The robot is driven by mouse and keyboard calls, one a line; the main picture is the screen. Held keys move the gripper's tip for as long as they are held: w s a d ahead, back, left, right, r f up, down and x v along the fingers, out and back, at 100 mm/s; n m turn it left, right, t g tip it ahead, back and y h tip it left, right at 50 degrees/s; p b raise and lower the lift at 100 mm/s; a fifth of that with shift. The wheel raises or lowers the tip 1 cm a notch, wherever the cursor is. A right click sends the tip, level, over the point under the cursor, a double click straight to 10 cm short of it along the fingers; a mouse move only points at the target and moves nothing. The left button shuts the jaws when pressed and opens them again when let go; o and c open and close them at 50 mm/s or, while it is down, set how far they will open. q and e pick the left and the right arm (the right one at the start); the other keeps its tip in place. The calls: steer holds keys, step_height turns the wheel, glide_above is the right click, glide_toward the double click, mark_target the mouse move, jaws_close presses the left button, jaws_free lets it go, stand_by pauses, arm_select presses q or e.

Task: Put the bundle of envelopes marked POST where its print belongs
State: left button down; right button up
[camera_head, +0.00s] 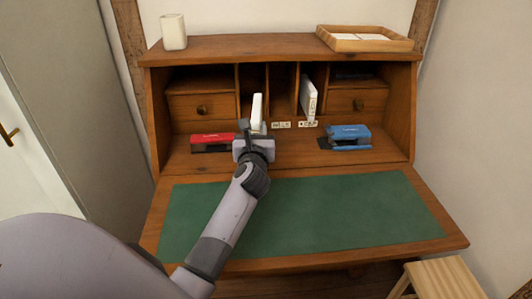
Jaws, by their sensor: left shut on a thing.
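A slim white bundle (257,108) stands upright in front of the middle pigeonholes of the wooden desk (290,47). My left gripper (254,133) is at its lower end, shut on it. The jaws hide that end, and I can read no print on the bundle. Another white upright bundle (308,96) stands in a pigeonhole to the right. Small printed labels, one left (281,125) and one right (308,124), sit below the pigeonholes, too small to read. My right gripper is not in view.
A red stapler-like object (212,142) lies left of my gripper and a blue one (348,135) right of it. Drawers flank the pigeonholes. A white cup (173,32) and wooden tray (364,39) stand on top. The green mat (340,215) is clear beyond my arm.

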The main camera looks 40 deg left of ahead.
arm_select(q)
steer(key=shift+n+g+y, duration=0.5)
steer(key=shift+y, duration=0.2)
steer(key=w+a+f, duration=0.1)
steer(key=w+a+b, duration=0.1)
steer(key=shift+w+a+f, duration=0.15)
steer(key=shift+w+f, duration=0.2)
steer(key=shift+w, duration=0.05)
steer(key=shift+w+a, duration=0.15)
steer(key=shift+w, duration=0.1)
